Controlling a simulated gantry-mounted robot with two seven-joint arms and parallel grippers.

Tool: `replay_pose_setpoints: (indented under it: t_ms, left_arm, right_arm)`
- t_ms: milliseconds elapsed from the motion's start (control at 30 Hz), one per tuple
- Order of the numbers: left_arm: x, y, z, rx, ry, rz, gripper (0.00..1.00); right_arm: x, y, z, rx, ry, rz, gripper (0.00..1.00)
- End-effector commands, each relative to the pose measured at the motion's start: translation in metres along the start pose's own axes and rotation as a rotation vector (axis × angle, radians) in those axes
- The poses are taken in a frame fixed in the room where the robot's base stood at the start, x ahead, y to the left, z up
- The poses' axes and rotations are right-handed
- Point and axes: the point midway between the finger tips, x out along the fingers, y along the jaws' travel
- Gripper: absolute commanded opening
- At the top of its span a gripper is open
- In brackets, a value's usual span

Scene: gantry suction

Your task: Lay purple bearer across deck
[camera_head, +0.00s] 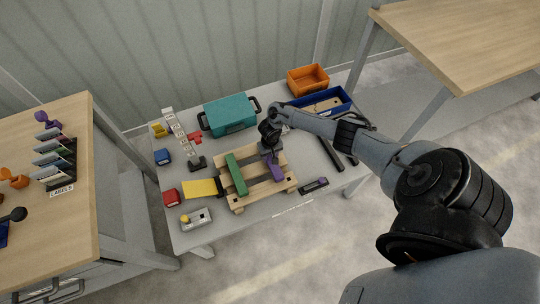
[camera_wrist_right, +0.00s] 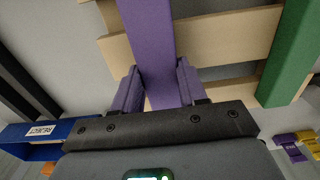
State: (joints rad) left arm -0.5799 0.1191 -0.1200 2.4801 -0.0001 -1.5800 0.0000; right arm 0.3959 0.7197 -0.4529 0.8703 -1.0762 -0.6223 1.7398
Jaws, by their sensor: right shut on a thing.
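The purple bearer (camera_head: 276,170) is over the right part of the wooden slatted deck (camera_head: 264,194). My right gripper (camera_head: 271,155) is shut on its far end. In the right wrist view the bearer (camera_wrist_right: 148,35) runs between the two fingers (camera_wrist_right: 158,88) and out over the pale deck slats (camera_wrist_right: 228,38). I cannot tell if it touches the slats. A green bearer (camera_head: 236,174) lies across the left part of the deck, apart from the purple one; it also shows in the wrist view (camera_wrist_right: 291,60). My left gripper is not in view.
A teal case (camera_head: 229,114), a blue bin (camera_head: 337,107) and an orange bin (camera_head: 307,80) stand behind the deck. Dark bars (camera_head: 332,154) lie to its right. A yellow piece (camera_head: 200,188) and a small switch box (camera_head: 196,219) are at left.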

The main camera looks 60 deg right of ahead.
Motion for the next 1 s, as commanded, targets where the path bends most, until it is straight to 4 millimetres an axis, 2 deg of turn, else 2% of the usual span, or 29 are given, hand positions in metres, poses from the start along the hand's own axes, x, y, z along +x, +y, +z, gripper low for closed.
replay_pose_setpoints:
  t_ms: [333, 367, 533, 833, 1000]
  left_arm:
    - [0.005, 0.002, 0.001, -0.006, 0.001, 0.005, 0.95]
    - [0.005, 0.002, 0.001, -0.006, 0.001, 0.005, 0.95]
    - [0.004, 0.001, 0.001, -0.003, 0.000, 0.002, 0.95]
    - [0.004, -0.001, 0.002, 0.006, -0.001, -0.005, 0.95]
    - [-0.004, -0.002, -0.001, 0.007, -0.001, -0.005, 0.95]
  right_arm:
    - [0.009, 0.000, 0.000, 0.000, 0.000, 0.000, 0.08]
    - [0.008, 0.000, 0.000, 0.000, 0.000, 0.000, 0.46]
    - [0.008, 0.000, 0.000, 0.000, 0.000, 0.000, 0.72]
    - [0.007, 0.000, 0.000, 0.000, 0.000, 0.000, 0.72]
    - [-0.007, 0.000, -0.001, 0.000, 0.002, 0.000, 0.72]
